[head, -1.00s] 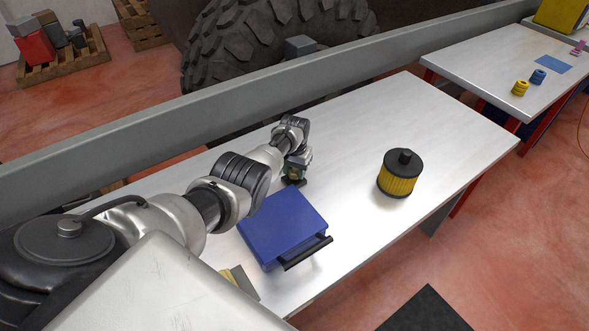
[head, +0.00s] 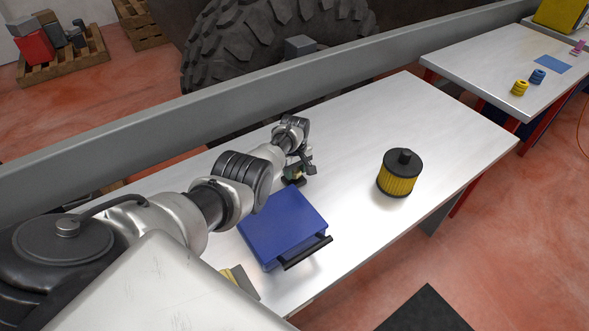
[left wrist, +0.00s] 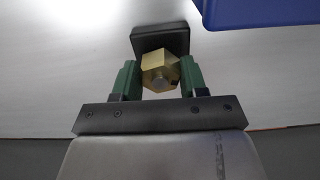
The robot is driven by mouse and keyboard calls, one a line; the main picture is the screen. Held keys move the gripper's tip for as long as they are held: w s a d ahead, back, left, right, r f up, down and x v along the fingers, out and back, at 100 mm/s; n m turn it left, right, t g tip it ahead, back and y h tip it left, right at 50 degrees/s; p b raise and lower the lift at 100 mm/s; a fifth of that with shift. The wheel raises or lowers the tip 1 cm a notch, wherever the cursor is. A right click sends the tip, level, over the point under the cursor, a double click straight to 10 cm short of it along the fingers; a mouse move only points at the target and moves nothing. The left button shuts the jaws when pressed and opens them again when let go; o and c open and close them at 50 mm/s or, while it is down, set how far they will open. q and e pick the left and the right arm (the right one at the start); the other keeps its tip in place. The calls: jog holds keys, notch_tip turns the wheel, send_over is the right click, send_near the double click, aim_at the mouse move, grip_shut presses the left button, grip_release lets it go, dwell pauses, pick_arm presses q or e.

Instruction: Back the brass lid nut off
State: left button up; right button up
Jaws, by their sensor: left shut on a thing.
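The brass lid nut (left wrist: 157,58) is a faceted golden piece with a grey round centre, seen in the left wrist view between two green finger pads. My left gripper (left wrist: 160,78) is shut on it, one pad on each side. A black square-cornered part (left wrist: 160,38) shows just beyond the nut. In the head view my left gripper (head: 293,174) points down at the table, just behind the blue case; the nut is too small and covered to make out there. My right gripper is not in view.
The blue case (head: 283,225) with a black handle lies on the metal table (head: 345,130), close to my left gripper. A yellow-and-black filter (head: 397,176) stands to the right. A grey beam (head: 180,145) runs along the table's back.

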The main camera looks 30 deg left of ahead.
pick_arm(q)
jog(key=n, duration=0.4)
jog(key=shift+s+d+f, duration=0.15)
jog(key=shift+s+f, duration=0.05)
jog(key=shift+f, duration=0.05)
jog(key=shift+f+n, duration=0.1)
jog(key=shift+n, duration=1.6)
jog(key=shift+s, duration=0.1)
jog(key=o, duration=0.7)
jog(key=shift+c, duration=0.2)
jog(key=shift+o, duration=1.4)
jog(key=shift+w, duration=0.25)
